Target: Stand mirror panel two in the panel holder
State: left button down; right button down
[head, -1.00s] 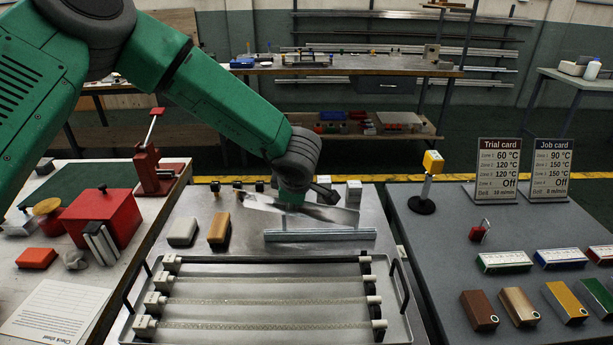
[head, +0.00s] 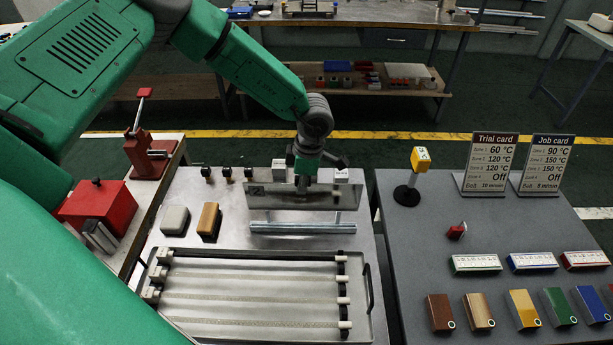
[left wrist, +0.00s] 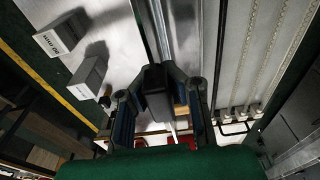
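My left gripper (head: 303,184) comes down from above and is shut on the top middle of a thin, shiny mirror panel (head: 330,197). The panel stands roughly upright and its long side runs left to right. The panel holder, a long metal rail (head: 302,227), lies just in front of and below the panel; I cannot tell whether the panel's lower edge touches it. In the left wrist view the gripper (left wrist: 160,92) points down with the metal rail (left wrist: 160,25) running beyond it, and its fingers hide most of the panel. My right gripper is not in view.
A tray (head: 366,330) with several white-ended rods lies in front of the rail. A grey block (head: 174,221) and a brown block (head: 209,221) stand left of it. White labelled blocks (head: 341,176) and black knobs stand behind. A grey table (head: 400,260) is at right.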

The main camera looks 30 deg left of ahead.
aim_at(302, 208)
pick_arm(q)
jog(key=shift+a+f, duration=0.1)
dwell(0.3)
jog(key=shift+f+b, duration=0.3)
jog(key=shift+f, duration=0.05)
jog(key=shift+f+b, duration=1.5)
jog(key=shift+f, duration=1)
jog(key=shift+p, duration=0.35)
jog(key=shift+f+b, duration=1.1)
jog(key=shift+f, duration=0.55)
jog(key=c, duration=1.6)
grip_release()
jog(key=shift+c, duration=0.2)
jog(key=shift+s, duration=0.1)
